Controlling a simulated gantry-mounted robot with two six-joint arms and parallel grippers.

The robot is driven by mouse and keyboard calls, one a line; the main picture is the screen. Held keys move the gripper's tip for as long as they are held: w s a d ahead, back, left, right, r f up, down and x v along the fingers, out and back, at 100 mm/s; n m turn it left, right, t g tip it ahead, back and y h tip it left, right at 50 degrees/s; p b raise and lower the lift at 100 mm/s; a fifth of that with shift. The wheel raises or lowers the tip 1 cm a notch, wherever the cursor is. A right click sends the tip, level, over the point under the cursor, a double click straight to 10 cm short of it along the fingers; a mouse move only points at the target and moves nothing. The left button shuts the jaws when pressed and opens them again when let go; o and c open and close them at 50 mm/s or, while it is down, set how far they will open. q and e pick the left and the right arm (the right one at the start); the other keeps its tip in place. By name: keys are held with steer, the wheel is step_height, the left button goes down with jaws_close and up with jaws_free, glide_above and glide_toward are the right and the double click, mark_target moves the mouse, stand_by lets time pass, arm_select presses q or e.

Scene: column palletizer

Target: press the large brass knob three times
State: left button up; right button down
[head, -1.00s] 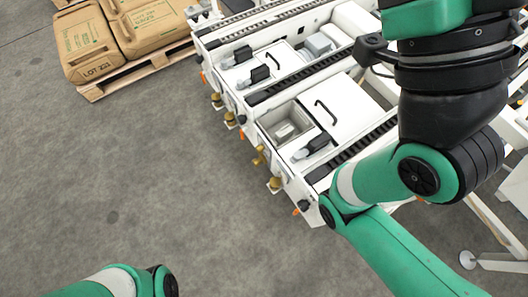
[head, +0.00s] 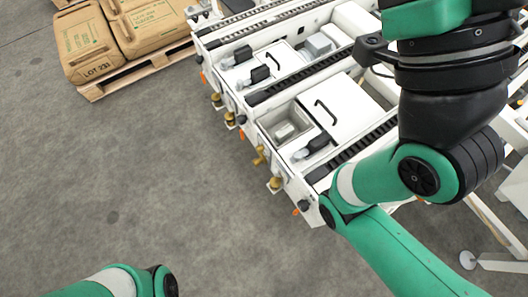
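Several brass knobs stick out along the front edge of the white machine (head: 330,110). One knob (head: 274,183) is near the lower corner, another (head: 258,156) is a little further up the edge, and two more (head: 217,100) (head: 230,118) are further back. They are small in the head view, and I cannot tell which is the large one. Part of my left arm shows at the bottom left, and my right arm crosses the right side. Neither gripper is in view, so contact with a knob cannot be seen.
A wooden pallet (head: 136,77) with brown sacks (head: 88,45) stands at the upper left. Black handles (head: 325,112) and a small dark knob (head: 303,205) are on the machine. The grey floor (head: 120,180) in front of it is clear.

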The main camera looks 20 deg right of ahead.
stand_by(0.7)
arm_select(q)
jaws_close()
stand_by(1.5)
